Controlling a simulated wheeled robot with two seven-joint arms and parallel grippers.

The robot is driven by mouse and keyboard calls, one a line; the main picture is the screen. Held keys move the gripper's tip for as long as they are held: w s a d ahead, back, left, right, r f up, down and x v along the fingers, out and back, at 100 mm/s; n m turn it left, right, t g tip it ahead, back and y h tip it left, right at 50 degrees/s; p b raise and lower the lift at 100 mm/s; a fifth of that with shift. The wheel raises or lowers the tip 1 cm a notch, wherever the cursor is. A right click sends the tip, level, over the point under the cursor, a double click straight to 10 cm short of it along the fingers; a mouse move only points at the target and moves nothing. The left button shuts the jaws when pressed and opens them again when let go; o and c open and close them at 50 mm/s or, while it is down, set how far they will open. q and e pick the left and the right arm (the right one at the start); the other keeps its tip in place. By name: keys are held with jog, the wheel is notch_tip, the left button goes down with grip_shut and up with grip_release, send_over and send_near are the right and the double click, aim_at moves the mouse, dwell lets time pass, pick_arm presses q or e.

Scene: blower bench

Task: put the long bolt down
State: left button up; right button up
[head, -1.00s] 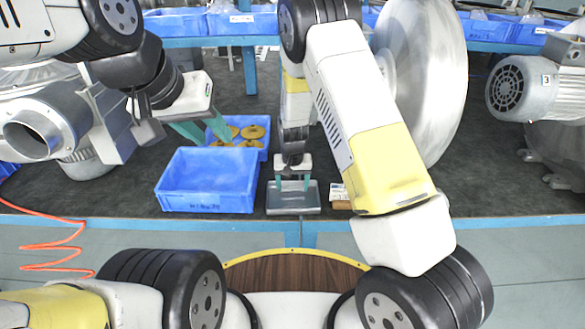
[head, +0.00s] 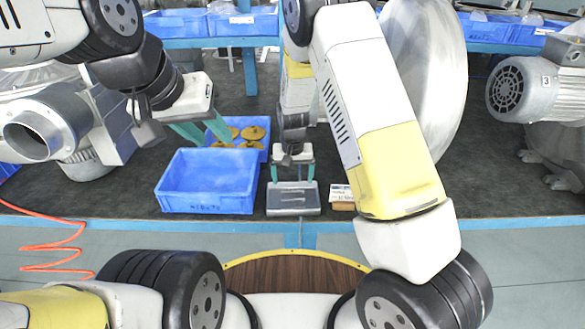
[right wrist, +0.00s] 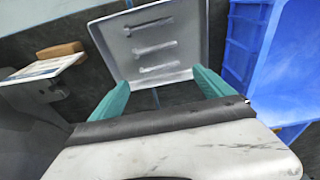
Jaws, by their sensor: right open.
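A grey tray (head: 274,208) lies on the dark bench mat; it also shows in the right wrist view (right wrist: 189,32). Three silver bolts lie side by side in it. The one farthest from my right gripper in the wrist view looks longest, the long bolt (right wrist: 148,27). My right gripper (head: 291,178) is open and empty, its teal fingers apart at the tray's far edge in the head view; its fingertips (right wrist: 161,77) show no bolt between them. My left gripper (head: 214,138) is open and empty near the blue bins.
A small box with a white label (head: 342,194) lies right of the tray. A large metal disc and motor stand behind.

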jog(key=s+d+r+t+y, duration=0.1)
jog(key=s+d+r, duration=0.25)
jog(key=r, duration=0.55)
jog(key=s+d+r+y, duration=0.15)
jog(key=s+r, duration=0.25)
jog(key=r, duration=0.4)
jog(key=s+d+r+t, duration=0.1)
jog(key=s+d+r, duration=0.3)
jog(key=r, duration=0.5)
jog(key=s+d+r+t, duration=0.1)
jog(key=s+d+r, duration=0.1)
jog(key=s, duration=0.5)
jog(key=s+d+r+t, duration=0.1)
jog(key=s+d+r, duration=0.2)
jog(key=s, duration=0.4)
jog(key=shift+s+r, duration=0.2)
jog(key=shift+r, duration=0.5)
